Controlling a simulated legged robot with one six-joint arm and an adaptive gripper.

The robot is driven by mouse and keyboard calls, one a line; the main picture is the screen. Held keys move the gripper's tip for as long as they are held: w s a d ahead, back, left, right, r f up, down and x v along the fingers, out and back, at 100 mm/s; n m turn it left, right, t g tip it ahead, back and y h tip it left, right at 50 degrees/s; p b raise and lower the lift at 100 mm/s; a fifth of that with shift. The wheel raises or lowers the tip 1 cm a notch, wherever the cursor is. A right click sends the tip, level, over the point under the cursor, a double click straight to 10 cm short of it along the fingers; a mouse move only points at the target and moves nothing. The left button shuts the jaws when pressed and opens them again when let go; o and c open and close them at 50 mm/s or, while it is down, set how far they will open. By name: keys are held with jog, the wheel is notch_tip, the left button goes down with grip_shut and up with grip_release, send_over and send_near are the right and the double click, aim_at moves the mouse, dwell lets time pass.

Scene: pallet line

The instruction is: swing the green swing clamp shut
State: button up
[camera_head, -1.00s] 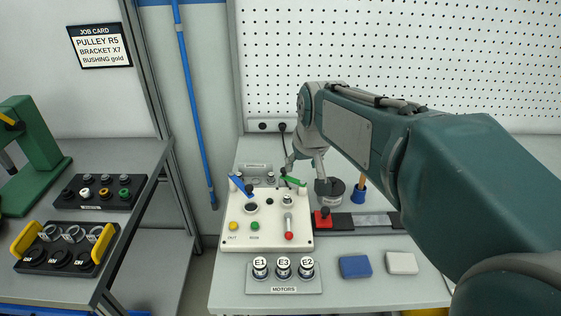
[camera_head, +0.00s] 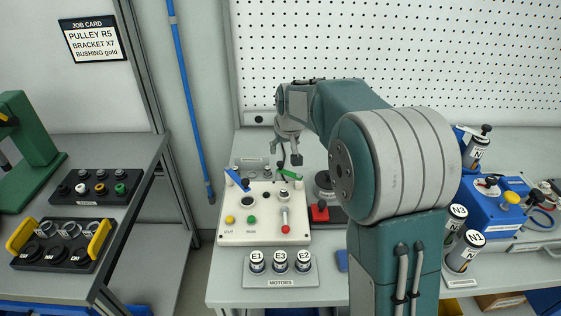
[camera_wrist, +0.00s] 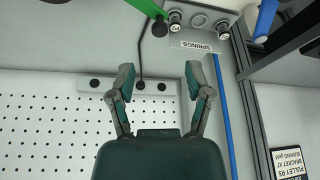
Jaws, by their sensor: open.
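The green swing clamp (camera_head: 290,174) is on the back right part of a white panel (camera_head: 265,236). Its green arm slants down to the right in the head view. In the wrist view, a green bar (camera_wrist: 145,8) with a dark knob at its end, apparently this clamp, crosses the top edge. My gripper (camera_head: 286,157) is open and empty, behind and just above the clamp, with its fingers apart. Its spread fingers also show in the wrist view (camera_wrist: 160,80). I cannot tell whether a finger touches the clamp.
A blue clamp arm (camera_head: 237,179) stands raised at the panel's back left. The springs tray (camera_wrist: 197,41) lies behind the panel. A red block (camera_head: 319,212) sits right of it, and the motors tray (camera_head: 281,270) in front. A pegboard wall rises behind.

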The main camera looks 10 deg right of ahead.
aim_at(280, 162)
jog(key=x, duration=0.8)
jog(key=shift+f, duration=0.1)
grip_shut()
